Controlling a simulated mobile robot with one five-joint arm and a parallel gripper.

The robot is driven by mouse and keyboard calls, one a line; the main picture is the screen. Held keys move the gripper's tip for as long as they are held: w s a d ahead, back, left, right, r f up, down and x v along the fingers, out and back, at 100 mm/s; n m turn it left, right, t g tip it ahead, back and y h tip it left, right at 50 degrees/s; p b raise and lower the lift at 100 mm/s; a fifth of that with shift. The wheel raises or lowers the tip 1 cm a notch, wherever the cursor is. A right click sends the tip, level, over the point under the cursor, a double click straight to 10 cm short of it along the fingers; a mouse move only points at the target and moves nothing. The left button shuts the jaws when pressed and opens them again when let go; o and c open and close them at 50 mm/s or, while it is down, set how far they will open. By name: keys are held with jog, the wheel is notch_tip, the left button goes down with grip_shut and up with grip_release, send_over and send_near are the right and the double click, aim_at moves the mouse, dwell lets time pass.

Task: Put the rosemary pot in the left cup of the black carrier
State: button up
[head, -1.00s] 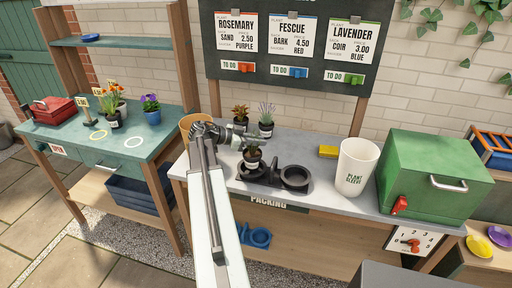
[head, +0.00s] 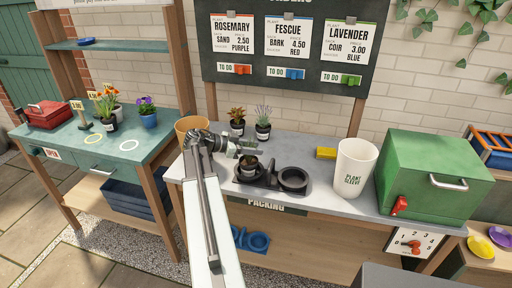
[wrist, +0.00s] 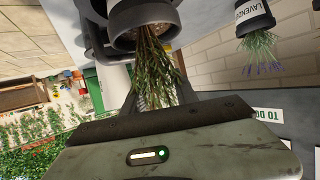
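The rosemary pot (head: 248,165) is at the left cup of the black carrier (head: 270,186), upright. It appears to sit in the cup, but how deep is hard to see. In the wrist view the pot (wrist: 142,22) is at the top edge, with its thin green leaves (wrist: 155,70) towards the camera. The carrier's right cup (head: 293,179) is empty. My gripper (head: 250,152) is right over the left cup and hides part of the plant. Its fingers are dark beside the pot, and their grip on it cannot be made out.
A reddish plant (head: 237,122) and a lavender pot (head: 263,123) stand behind the carrier, close to my gripper. A tan pot (head: 192,128) is left. A yellow block (head: 326,153), white plant-sleeve bin (head: 354,168) and green box (head: 433,175) are right. The bench between carrier and bin is clear.

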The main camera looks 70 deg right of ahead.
jog(key=p+v, duration=0.4)
jog(key=v, duration=0.7)
jog(key=shift+w+a, duration=0.2)
jog(key=shift+w, duration=0.05)
jog(key=w+a+f+n+t+y, duration=0.1)
jog(key=w+a+f+n+t, duration=0.3)
jog(key=w+a, duration=0.4)
jog(key=w+a+f+n+t+y, duration=0.1)
jog(key=w+a+f+n, duration=0.2)
jog(key=w+a+n, duration=0.55)
jog(key=w+a+f+n+t+y, duration=0.1)
jog(key=w+a+f+n+t, duration=0.25)
jog(key=a, duration=0.75)
jog(key=w+a+f+n+y, duration=0.1)
jog(key=a+n, duration=0.3)
jog(key=a, duration=0.6)
jog(key=w+a+f+n+t+y, duration=0.1)
jog(key=a+n, duration=0.3)
jog(key=a, duration=0.7)
jog(key=w+a+f+n+y, duration=0.2)
jog(key=w+a+n+y, duration=0.1)
jog(key=a, duration=0.8)
jog(key=shift+a+n+t+y, duration=0.25)
jog(key=shift+n+t+y, duration=0.1)
jog(key=shift+n, duration=0.45)
